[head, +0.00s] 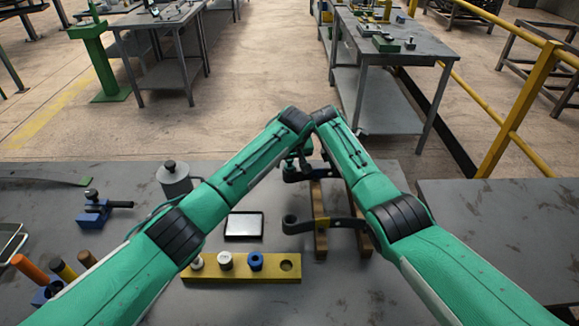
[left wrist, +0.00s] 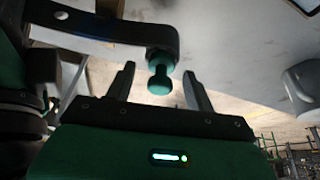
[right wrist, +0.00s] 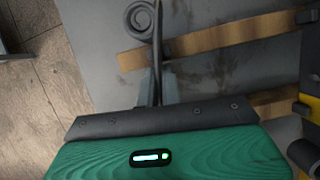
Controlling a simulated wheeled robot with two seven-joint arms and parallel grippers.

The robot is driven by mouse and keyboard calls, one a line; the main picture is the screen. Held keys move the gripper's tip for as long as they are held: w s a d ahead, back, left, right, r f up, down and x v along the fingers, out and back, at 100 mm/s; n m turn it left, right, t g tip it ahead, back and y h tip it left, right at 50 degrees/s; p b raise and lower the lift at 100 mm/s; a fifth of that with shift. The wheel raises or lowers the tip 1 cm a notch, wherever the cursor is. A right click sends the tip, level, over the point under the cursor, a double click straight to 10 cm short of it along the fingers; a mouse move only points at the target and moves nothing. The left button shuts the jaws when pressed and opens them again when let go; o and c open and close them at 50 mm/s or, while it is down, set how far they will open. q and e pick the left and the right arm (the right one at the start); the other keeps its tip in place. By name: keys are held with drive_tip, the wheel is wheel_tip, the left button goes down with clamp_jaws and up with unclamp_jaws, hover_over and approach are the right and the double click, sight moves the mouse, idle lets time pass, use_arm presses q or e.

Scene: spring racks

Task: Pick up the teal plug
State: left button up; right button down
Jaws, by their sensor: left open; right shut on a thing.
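The teal plug (left wrist: 159,78) shows in the left wrist view, at the end of a dark curved arm of a leaf spring (left wrist: 105,27). Its upper part meets the spring's eye; how deep it sits there I cannot tell. My left gripper (left wrist: 160,88) is open, with one finger on each side of the plug and a gap to both. In the head view my left gripper (head: 299,165) is small and partly hidden at the far spring. My right gripper (right wrist: 157,85) is shut on a dark leaf spring strip (right wrist: 157,45) with a curled eye.
A second dark spring (head: 325,222) lies across wooden bars (head: 320,240). A yellow block (head: 240,291) holds white and blue bushings and has an empty hole. A framed panel (head: 244,226), a grey canister (head: 174,182) and a blue fixture (head: 93,214) stand to the left.

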use_arm(q)
drive_tip(key=shift+w+f, duration=0.15)
drive_tip(key=shift+f, duration=0.15)
drive_tip(key=shift+c, duration=0.4)
drive_tip(key=c, duration=1)
drive_tip(key=shift+r, duration=0.15)
wheel_tip(320, 180, up, 10)
drive_tip(key=shift+f, duration=0.1)
